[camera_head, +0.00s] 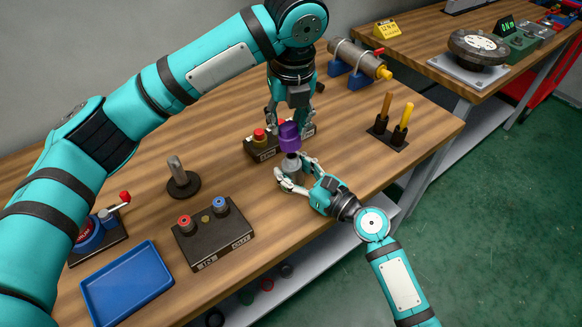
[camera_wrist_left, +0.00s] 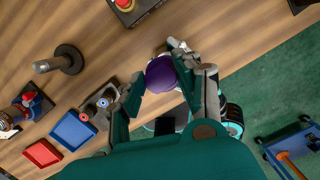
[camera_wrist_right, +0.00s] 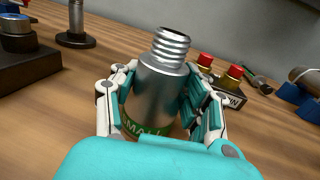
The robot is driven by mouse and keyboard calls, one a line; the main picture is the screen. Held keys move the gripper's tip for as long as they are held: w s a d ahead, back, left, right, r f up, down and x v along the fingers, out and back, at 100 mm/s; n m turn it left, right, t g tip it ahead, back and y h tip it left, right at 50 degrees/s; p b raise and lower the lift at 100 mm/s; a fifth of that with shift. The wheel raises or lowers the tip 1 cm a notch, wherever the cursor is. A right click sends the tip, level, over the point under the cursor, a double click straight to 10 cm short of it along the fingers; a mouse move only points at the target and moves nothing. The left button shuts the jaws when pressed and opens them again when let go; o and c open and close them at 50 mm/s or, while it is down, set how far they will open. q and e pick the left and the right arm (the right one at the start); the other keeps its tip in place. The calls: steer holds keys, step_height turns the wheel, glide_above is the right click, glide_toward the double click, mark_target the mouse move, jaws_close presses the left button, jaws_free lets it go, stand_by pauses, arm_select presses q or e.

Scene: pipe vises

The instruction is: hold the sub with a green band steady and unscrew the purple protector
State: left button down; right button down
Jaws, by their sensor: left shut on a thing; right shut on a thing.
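The sub with a green band (camera_wrist_right: 160,90) is a silver cylinder standing upright on the bench. Its bare threaded top shows in the right wrist view, with part of the green band low on its body. My right gripper (camera_wrist_right: 152,100) is shut around its body; in the head view the sub (camera_head: 291,166) is partly hidden by the fingers. The purple protector (camera_head: 289,138) is above the sub, apart from its threads. My left gripper (camera_head: 289,122) is shut on it from above. In the left wrist view the protector (camera_wrist_left: 161,74) sits between the fingers and hides most of the sub.
A dark box with red-and-gold knobs (camera_head: 262,142) stands close behind the protector. A block with red and blue caps (camera_head: 211,228), a post on a round base (camera_head: 182,178) and an empty blue tray (camera_head: 127,285) are to the left. A yellow-handled rack (camera_head: 388,138) is to the right.

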steer(key=c, duration=0.9)
jaws_free()
steer(key=shift+f, duration=0.3)
steer(key=shift+c, duration=0.2)
steer(key=o, duration=0.4)
steer(key=shift+r, duration=0.15)
steer(key=shift+o, duration=0.2)
steer(key=v, duration=1.2)
